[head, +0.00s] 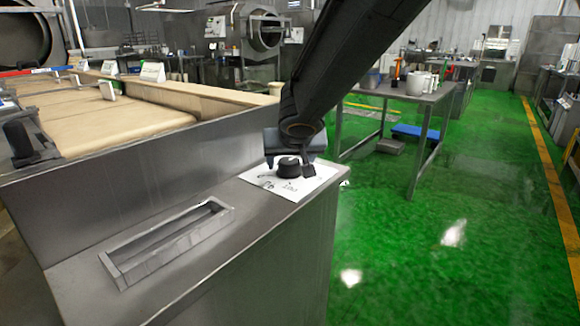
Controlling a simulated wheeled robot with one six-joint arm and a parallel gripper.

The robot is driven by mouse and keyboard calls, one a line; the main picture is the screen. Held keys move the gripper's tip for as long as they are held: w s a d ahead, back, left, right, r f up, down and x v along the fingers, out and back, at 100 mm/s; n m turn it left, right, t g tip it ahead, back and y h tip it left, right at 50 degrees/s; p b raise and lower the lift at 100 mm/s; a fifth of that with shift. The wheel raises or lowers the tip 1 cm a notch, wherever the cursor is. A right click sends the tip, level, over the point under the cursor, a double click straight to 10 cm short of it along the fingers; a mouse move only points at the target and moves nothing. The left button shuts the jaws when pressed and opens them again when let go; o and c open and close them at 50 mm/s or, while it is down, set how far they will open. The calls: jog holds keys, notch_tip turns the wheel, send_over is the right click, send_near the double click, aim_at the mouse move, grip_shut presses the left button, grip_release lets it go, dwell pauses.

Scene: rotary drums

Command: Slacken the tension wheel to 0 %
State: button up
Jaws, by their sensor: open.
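The tension wheel (288,167) is a small black knob on a white plate (303,187) with dark markings. The plate lies on the steel ledge near its right end. The markings are too small to read, and I cannot tell the wheel's setting. My gripper (290,164) points down at the wheel from above, with a dark finger showing close on its right side. The jaws are open. I cannot tell whether a finger touches the wheel. My gripper and arm hide the area just behind it.
A rectangular steel recess (168,243) is in the ledge at front left. A tan conveyor belt (110,122) lies behind the steel wall. A steel table (400,91) with containers stands beyond the ledge. The green floor (430,235) on the right is mostly clear.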

jog(key=shift+w+f, duration=0.35)
jog(key=shift+f, duration=0.05)
jog(key=c, duration=1.1)
jog(key=shift+o, duration=0.2)
